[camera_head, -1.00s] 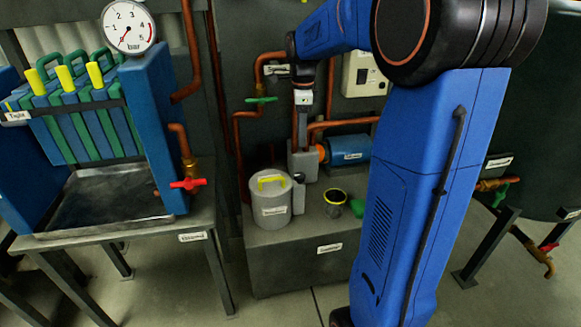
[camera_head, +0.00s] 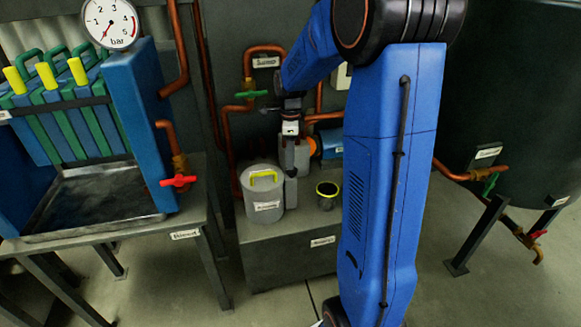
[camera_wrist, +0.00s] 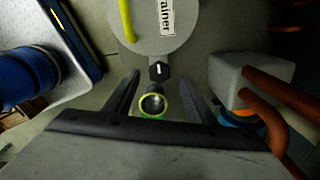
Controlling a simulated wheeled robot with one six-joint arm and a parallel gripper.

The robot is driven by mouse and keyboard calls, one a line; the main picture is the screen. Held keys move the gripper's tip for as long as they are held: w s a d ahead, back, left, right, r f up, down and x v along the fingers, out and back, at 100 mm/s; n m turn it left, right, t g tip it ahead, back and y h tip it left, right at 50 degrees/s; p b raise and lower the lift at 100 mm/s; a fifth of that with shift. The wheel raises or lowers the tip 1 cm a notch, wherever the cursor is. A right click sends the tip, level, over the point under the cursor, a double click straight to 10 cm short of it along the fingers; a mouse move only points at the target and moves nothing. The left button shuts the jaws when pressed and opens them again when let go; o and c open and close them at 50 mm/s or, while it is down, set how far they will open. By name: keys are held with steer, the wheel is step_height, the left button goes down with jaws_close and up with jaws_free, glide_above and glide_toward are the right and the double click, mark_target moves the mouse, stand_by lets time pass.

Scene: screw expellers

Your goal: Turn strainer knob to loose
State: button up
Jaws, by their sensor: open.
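The strainer (camera_head: 263,197) is a grey cylinder with a yellow handle and a label, standing on a grey bench. In the wrist view, its lid (camera_wrist: 160,35) shows at the top. The strainer knob (camera_wrist: 158,70) is a small black knob with a white mark, just below the lid's edge. My gripper (camera_wrist: 157,88) is open, one dark finger on each side of the view. The knob lies ahead, roughly centred between the fingertips and apart from them. In the head view my gripper (camera_head: 290,170) hangs beside the strainer, and the knob is hard to make out there.
A dark cup with a yellow rim (camera_head: 328,193) stands right of the strainer; it also shows between the fingers in the wrist view (camera_wrist: 153,104). Copper pipes (camera_head: 228,140) rise behind. A blue filter press (camera_head: 142,120) with a gauge stands left, a dark tank (camera_head: 500,80) right.

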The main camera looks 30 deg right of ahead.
steer(key=shift+f, duration=2.5)
steer(key=shift+c, duration=0.3)
steer(key=c, duration=1)
